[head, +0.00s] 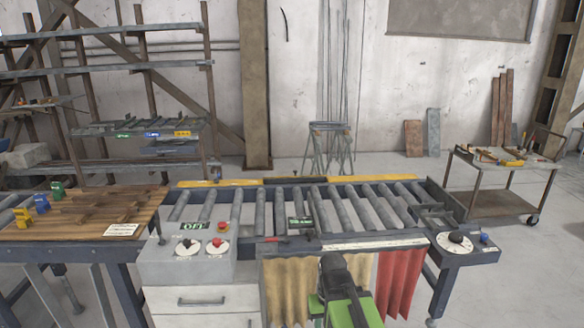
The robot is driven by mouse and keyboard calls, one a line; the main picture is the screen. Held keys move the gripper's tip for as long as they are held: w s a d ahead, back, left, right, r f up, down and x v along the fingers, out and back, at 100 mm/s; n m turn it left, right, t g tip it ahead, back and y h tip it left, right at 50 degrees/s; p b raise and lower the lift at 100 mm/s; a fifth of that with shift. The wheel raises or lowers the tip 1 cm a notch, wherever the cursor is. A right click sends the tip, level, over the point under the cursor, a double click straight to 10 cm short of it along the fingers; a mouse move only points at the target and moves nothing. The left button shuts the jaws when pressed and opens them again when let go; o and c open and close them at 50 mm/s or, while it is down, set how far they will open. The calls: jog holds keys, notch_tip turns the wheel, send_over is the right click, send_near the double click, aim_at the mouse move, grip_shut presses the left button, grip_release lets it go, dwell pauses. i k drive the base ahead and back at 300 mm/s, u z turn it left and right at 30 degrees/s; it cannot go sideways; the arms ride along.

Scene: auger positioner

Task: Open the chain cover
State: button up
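A roller conveyor table (436,190) stands in front of me, with several grey rollers across it. Along its far edge runs a long yellow bar (212,182) with a dark middle section (295,181). No part is marked as the chain cover; I cannot tell whether this bar is it. My gripper (333,262) is at the bottom centre, at the end of my green and black arm. It is in front of the table's near edge, apart from the yellow bar. Its fingers cannot be made out, and nothing is visibly held.
A grey control box (160,262) with knobs and a red button stands left of the rollers, above white drawers (200,302). A dial panel (470,250) is at right. Tan (288,290) and red curtains (400,283) hang in front. A wooden-topped bench (75,228) adjoins left.

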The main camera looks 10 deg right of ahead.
aim_at(294, 172)
jog(key=i, duration=0.9)
